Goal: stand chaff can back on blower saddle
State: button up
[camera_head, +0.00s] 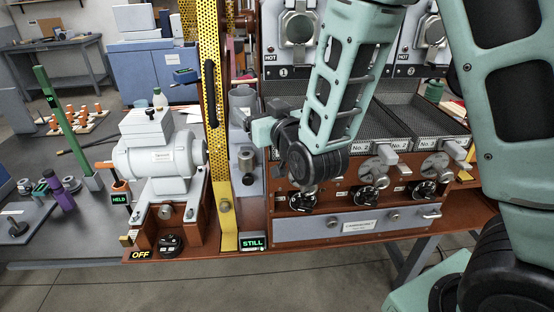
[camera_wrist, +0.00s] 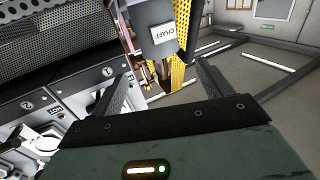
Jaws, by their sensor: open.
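The chaff can is a grey body with a white "CHAFF" label (camera_wrist: 158,35), at the top middle of the wrist view. It shows ahead of my gripper (camera_wrist: 166,78), beyond the gap between the two spread fingers, with nothing held. In the head view, a grey cylinder (camera_head: 243,98) that looks like the can stands behind the yellow perforated strip, close to my gripper (camera_head: 258,118). My gripper and wrist partly cover that area. I cannot tell the blower saddle apart, nor what the can rests on.
The yellow perforated strip (camera_head: 213,120) rises just left of my gripper. Left of it stands a white motor-like machine (camera_head: 165,160) with an "OFF" sign (camera_head: 141,254). The roaster front with numbered trays (camera_head: 413,142) and knobs lies right. A "STILL" sign (camera_head: 253,243) is below.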

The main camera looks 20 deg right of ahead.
jog(key=s+a+f+n+g+y, duration=0.3)
jog(key=s+a+f+g, duration=0.4)
jog(key=s+a+g, duration=0.35)
jog(key=s+d+n+g+h, duration=0.2)
jog(key=s+g, duration=0.1)
jog(key=s, duration=0.7)
jog(key=s+d+n+g+h, duration=0.1)
jog(key=s+g, duration=0.3)
jog(key=s, duration=0.6)
jog(key=shift+d+r+n+h, duration=0.15)
jog(key=shift+d+n+h, duration=0.25)
jog(key=shift+d+h, duration=0.1)
jog(key=shift+a+g, duration=0.1)
jog(key=shift+g, duration=0.15)
